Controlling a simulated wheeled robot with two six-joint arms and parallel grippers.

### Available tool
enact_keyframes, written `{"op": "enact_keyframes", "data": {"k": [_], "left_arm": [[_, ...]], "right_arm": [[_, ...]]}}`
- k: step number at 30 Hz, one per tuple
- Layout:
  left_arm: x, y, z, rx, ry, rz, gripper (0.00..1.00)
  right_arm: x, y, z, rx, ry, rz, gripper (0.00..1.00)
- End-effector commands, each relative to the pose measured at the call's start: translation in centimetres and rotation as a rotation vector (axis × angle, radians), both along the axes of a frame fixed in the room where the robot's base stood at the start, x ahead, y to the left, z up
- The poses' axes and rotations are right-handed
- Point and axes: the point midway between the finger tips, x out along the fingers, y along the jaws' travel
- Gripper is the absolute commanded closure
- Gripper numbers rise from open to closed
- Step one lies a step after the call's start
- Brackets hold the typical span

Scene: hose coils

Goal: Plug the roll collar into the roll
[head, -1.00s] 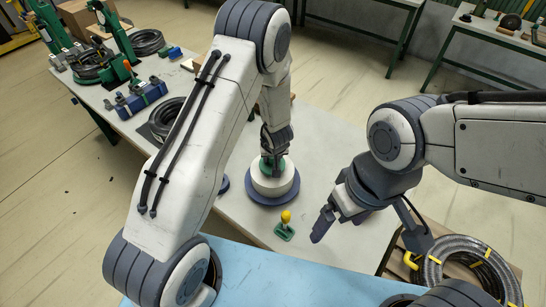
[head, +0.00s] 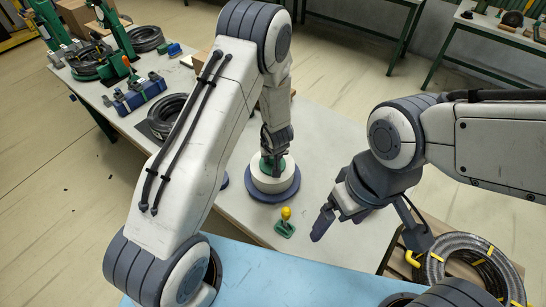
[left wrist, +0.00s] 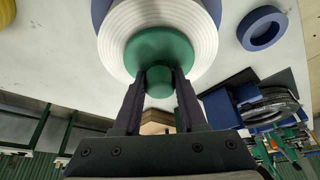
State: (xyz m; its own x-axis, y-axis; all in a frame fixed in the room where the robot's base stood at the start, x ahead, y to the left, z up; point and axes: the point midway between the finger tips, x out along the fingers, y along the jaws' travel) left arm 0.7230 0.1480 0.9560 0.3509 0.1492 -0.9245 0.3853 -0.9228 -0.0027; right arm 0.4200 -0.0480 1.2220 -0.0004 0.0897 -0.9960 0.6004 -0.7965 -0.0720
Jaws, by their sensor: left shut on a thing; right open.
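The roll (head: 272,184) is a white cylinder standing on a wide blue flange, in the middle of the grey table. It shows in the left wrist view as a ridged white ring (left wrist: 116,38). The roll collar is a green disc with a knob (left wrist: 160,48), at the roll's centre. My left gripper (left wrist: 160,72) is shut on the collar's knob. In the head view this gripper (head: 271,160) reaches down onto the roll. Whether the collar is fully seated is hidden. My right gripper (head: 326,214) is open and empty, right of the roll.
A green block with a yellow knob (head: 285,222) stands in front of the roll. A blue ring (left wrist: 262,28) lies beside it. Black hose coils (head: 168,113) and a blue toolbox (head: 140,96) are at left. A braided hose coil (head: 474,267) lies at lower right.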

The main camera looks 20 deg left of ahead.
Motion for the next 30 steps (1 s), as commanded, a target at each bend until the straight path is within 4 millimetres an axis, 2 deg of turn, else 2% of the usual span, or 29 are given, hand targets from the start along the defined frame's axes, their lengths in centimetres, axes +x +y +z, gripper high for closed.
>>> {"op": "enact_keyframes", "data": {"k": [11,12,14,21,22,23,30], "left_arm": [[0.04,0.01,0.08,0.000,-0.001,0.001,1.00],[0.04,0.01,0.08,0.000,-0.001,0.001,0.48],[0.04,0.01,0.08,0.000,-0.001,0.001,0.25],[0.02,0.01,0.06,0.000,-0.001,0.001,0.24],[-0.02,0.01,0.01,0.000,0.000,0.001,0.13],[-0.02,0.01,0.01,0.000,0.000,0.001,0.07],[-0.01,0.02,0.02,0.000,0.000,0.001,0.07]], "right_arm": [[0.00,0.00,0.03,0.000,0.000,0.000,0.07],[0.00,0.00,0.03,0.000,0.000,0.000,0.07],[0.00,0.00,0.03,0.000,0.000,0.000,0.07],[0.00,0.00,0.02,0.000,0.000,0.000,0.07],[0.00,0.00,0.02,0.000,0.000,0.000,0.07],[0.00,0.00,0.02,0.000,0.000,0.000,0.07],[0.00,0.00,0.02,0.000,0.000,0.000,0.07]]}}
